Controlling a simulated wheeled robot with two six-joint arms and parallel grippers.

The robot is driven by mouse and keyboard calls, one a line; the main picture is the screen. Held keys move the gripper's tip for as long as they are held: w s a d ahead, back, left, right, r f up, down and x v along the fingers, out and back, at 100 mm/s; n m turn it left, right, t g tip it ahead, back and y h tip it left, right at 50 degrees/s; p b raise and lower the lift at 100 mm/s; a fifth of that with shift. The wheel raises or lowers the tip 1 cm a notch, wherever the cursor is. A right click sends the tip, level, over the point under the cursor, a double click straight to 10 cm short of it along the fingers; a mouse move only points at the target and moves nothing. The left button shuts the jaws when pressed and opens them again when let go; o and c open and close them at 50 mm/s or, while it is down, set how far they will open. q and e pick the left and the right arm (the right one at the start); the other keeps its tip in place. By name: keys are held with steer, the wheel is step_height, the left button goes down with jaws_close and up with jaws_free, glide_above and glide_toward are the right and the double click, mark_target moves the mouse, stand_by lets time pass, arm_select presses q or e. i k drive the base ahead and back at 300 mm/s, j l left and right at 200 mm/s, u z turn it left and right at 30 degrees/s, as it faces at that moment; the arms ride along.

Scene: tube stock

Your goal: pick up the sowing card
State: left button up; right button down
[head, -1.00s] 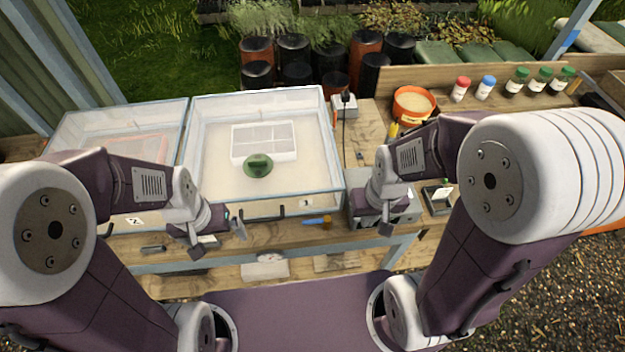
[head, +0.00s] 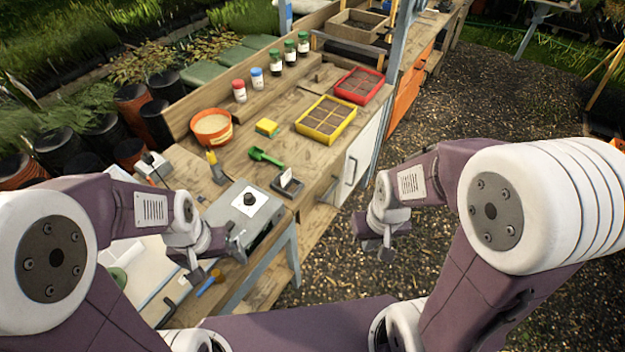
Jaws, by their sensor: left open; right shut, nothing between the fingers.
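A small white card (head: 286,177) stands upright in a dark holder (head: 289,188) on the wooden bench, in the middle of the head view; it looks like the sowing card, but its print is too small to read. My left gripper (head: 217,262) is open and empty, left of and nearer than the card, by the front of the grey box. My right gripper (head: 380,250) is shut and empty, to the right of the bench over the gravel. Neither gripper touches the card.
A grey box (head: 270,211) with a black knob stands just left of the card holder. A green scoop (head: 266,157), yellow tray (head: 326,133), red tray (head: 359,97) and orange bowl (head: 212,141) lie farther back. Gravel (head: 450,120) is clear at right.

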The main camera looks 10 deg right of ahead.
mark_target(287, 177)
steer(key=i+l+u, duration=0.1)
steer(key=u, duration=0.3)
steer(key=i+l+u, duration=0.1)
steer(key=l+u, duration=0.25)
steer(key=i+l+u, duration=0.1)
steer(key=u, duration=0.3)
steer(key=l+u, duration=0.2)
steer(key=u, duration=0.15)
steer(key=i+l, duration=0.05)
